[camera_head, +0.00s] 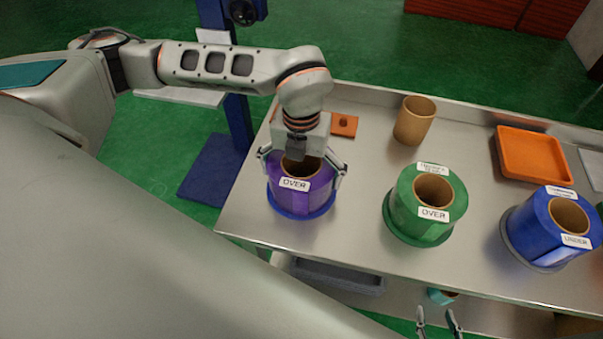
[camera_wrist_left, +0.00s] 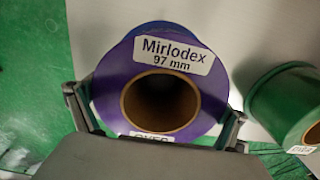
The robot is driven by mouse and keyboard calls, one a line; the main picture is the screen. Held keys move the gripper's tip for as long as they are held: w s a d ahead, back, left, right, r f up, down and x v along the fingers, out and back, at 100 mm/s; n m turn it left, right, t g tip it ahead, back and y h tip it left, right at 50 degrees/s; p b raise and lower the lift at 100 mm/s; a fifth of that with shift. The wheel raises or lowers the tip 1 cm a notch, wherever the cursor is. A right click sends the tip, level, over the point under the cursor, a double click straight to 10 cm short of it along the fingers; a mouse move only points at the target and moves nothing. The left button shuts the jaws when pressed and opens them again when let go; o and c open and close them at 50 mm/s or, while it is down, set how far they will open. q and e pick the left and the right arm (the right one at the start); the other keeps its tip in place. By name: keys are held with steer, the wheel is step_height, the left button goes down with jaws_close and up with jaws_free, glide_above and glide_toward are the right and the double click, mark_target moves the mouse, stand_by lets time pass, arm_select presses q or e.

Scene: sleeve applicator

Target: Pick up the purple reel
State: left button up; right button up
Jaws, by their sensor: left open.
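The purple reel (camera_head: 313,200) stands upright on a blue base at the left end of the metal table, with a label reading OVER on its side. It also shows in the left wrist view (camera_wrist_left: 208,100), with a top label reading Mirlodex 97 mm and a brown hollow core. My left gripper (camera_head: 303,168) is open above the reel, with one finger at each side of its upper part. I cannot tell whether the fingers touch it. My right gripper (camera_head: 438,322) is low at the bottom edge, open and empty, with only its fingertips in view.
A green reel (camera_head: 405,208) stands to the right of the purple one, and a blue reel (camera_head: 530,230) is further right. A brown tube (camera_head: 413,120), an orange tray (camera_head: 533,157) and a small orange plate (camera_head: 345,124) are behind. A blue post (camera_head: 238,128) stands beyond the table's left end.

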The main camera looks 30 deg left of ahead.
arm_select(q)
steer(key=shift+f, duration=0.2)
steer(key=c, duration=1.7)
steer(key=shift+w+r, duration=0.1)
steer(key=shift+r, duration=0.05)
steer(key=shift+c, duration=0.6)
